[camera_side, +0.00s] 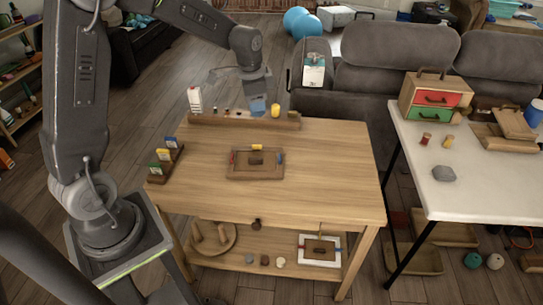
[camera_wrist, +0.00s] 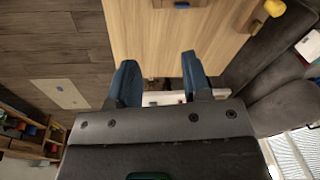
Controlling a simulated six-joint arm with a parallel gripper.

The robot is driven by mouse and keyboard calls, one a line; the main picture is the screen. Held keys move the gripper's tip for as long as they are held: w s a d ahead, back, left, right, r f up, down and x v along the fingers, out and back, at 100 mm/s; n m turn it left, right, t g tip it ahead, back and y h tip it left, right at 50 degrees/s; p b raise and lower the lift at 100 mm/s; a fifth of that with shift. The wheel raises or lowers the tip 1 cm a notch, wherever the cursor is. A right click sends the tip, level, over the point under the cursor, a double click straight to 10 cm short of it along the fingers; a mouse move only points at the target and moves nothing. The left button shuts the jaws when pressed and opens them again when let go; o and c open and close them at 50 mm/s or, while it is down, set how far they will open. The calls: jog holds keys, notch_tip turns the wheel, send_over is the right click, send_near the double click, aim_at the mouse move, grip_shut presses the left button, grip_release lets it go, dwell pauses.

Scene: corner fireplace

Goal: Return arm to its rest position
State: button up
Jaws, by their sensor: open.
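My gripper (camera_side: 258,105) hangs from my bent arm over the back edge of the wooden table (camera_side: 310,165) in the side view. In the wrist view, my gripper (camera_wrist: 157,82) shows two blue fingers set wide apart with nothing held between them. The table top (camera_wrist: 150,40) lies beyond the fingers. Part of the gripper is hard to make out in the side view because it is small.
A long wooden rail (camera_side: 225,121) runs along the table's back edge, with a yellow cylinder (camera_side: 276,110) on it. A wooden tray (camera_side: 255,176) sits mid-table. A card rack (camera_side: 164,163) stands at left. The table's front right is clear. A white table (camera_side: 480,160) stands at right.

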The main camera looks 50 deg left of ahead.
jog(key=s+d+r+n+t, duration=0.2)
jog(key=s+d+r+n, duration=0.1)
jog(key=s+d+r, duration=0.6)
jog(key=s+d+r+n+t, duration=0.2)
jog(key=s+d, duration=0.2)
jog(key=s, duration=0.9)
jog(key=shift+s+n, duration=0.15)
jog(key=shift+n, duration=0.15)
